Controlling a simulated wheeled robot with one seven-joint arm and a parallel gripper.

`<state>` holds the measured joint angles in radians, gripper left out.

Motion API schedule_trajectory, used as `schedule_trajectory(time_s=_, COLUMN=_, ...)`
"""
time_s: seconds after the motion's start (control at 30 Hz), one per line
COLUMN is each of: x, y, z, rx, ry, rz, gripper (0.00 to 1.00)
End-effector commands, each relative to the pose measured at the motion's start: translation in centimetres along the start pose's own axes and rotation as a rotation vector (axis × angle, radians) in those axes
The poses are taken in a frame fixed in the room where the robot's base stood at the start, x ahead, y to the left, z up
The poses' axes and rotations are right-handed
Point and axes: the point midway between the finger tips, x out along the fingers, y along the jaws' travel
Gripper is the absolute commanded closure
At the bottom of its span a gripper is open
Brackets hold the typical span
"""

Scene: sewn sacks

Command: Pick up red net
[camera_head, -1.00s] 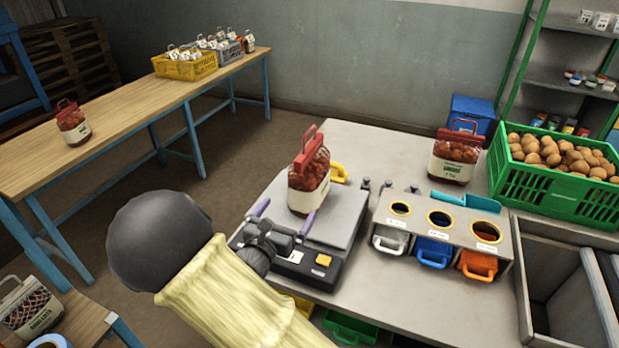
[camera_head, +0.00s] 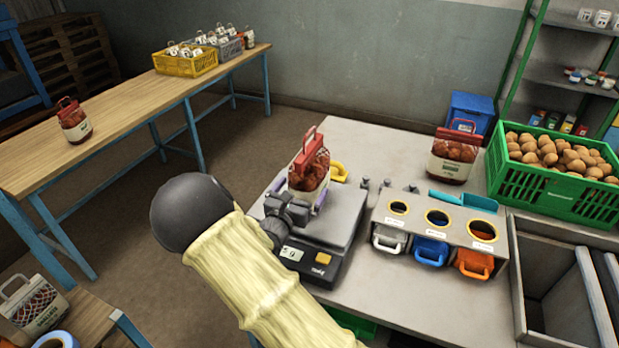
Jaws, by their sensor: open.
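A red net (camera_head: 313,172) with a red top clip and a pale label band stands upright on the black-and-grey scale on the table. My gripper (camera_head: 305,202) is at the front of this net, with its purple-tipped fingers at either side of the net's lower part. The fingers are open, and my wrist hides the net's lower front. A second red net (camera_head: 455,152) stands at the back of the same table. A third red net (camera_head: 74,122) stands on the long wooden table at left.
The scale (camera_head: 345,225) sits beside a bin stand (camera_head: 440,217) with white, blue and orange handled cups. A green crate of potatoes (camera_head: 553,185) is at right, near grey bins (camera_head: 545,270). A yellow handle (camera_head: 339,171) lies just behind the net.

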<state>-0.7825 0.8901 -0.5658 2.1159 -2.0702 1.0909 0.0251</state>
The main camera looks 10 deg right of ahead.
Motion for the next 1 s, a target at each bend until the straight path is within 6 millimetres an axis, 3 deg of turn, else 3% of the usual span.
schedule_trajectory(time_s=0.2, x=3.3, y=0.2, z=0.2, rx=0.0, ry=-0.001, rz=-0.002, gripper=0.0)
schedule_trajectory(time_s=0.3, x=3.9, y=0.2, z=0.1, rx=0.001, ry=-0.002, rz=-0.001, gripper=0.0)
schedule_trajectory(time_s=0.83, x=4.0, y=0.2, z=0.0, rx=0.001, ry=-0.001, rz=-0.001, gripper=0.0)
schedule_trajectory(time_s=1.0, x=4.0, y=0.2, z=0.0, rx=0.001, ry=-0.001, rz=-0.001, gripper=0.33)
